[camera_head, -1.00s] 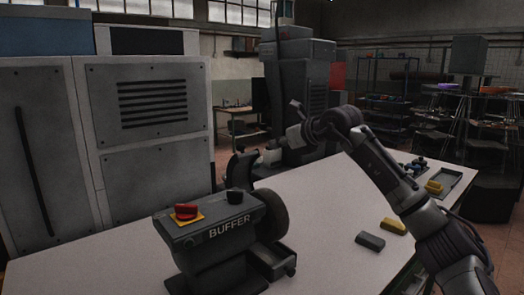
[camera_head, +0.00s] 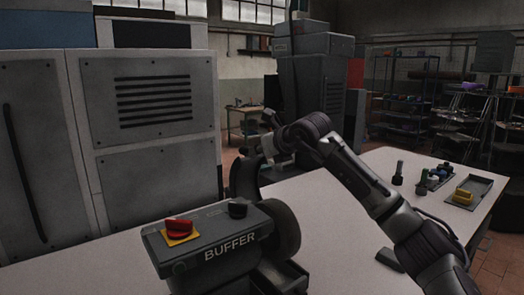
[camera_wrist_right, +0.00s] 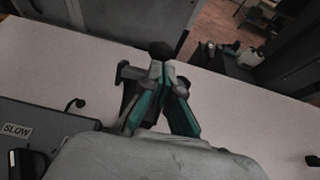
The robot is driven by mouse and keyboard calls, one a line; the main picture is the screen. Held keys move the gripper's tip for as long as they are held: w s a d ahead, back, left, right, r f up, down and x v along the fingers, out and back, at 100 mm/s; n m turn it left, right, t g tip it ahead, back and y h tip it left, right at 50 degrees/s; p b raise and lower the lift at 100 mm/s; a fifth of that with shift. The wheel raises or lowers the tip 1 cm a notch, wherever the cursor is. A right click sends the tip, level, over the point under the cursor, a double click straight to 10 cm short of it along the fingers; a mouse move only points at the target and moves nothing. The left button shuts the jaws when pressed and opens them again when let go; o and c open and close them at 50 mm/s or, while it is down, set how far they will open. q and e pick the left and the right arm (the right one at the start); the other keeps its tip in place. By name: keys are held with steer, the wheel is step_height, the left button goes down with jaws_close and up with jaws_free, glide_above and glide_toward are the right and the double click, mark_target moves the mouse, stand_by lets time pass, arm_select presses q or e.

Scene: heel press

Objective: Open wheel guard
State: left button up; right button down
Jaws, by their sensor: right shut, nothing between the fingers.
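The grey bench buffer (camera_head: 225,243) stands on the white table, with a red knob (camera_head: 180,228) on a yellow plate and a dark round wheel (camera_head: 284,232) at its right side. A dark curved upright piece (camera_head: 244,177), which looks like the wheel guard, rises behind the buffer. My right gripper (camera_head: 268,140) is just above and right of this piece; I cannot tell whether they touch. My left gripper is out of view.
In the wrist view, a machine part labelled SLOW (camera_wrist_right: 17,130) is at the left. Trays (camera_head: 470,190) and small parts lie on the table's right side. A tall grey cabinet (camera_head: 150,150) stands behind the table at the left.

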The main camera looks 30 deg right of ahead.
steer(key=shift+s+a+r, duration=0.1)
steer(key=shift+a, duration=0.1)
steer(key=w+p, duration=0.1)
steer(key=p, duration=0.2)
steer(key=w+r+g+p, duration=0.1)
steer(key=w+p, duration=0.1)
steer(key=shift+a+p, duration=0.15)
steer(key=shift+p, duration=0.25)
steer(key=shift+w+a+f+g+p, duration=0.15)
steer(key=shift+w+f, duration=0.1)
steer(key=shift+w, duration=0.25)
steer(key=shift+w+a+f+g+p, duration=0.1)
steer(key=shift+w+f+g+p, duration=0.1)
steer(key=shift+w, duration=0.3)
steer(key=shift+w+f, duration=0.15)
steer(key=shift+w, duration=0.25)
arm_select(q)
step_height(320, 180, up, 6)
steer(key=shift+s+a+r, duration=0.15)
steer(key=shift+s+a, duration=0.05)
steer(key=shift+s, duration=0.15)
arm_select(e)
steer(key=shift+d, duration=0.1)
steer(key=shift+s, duration=0.15)
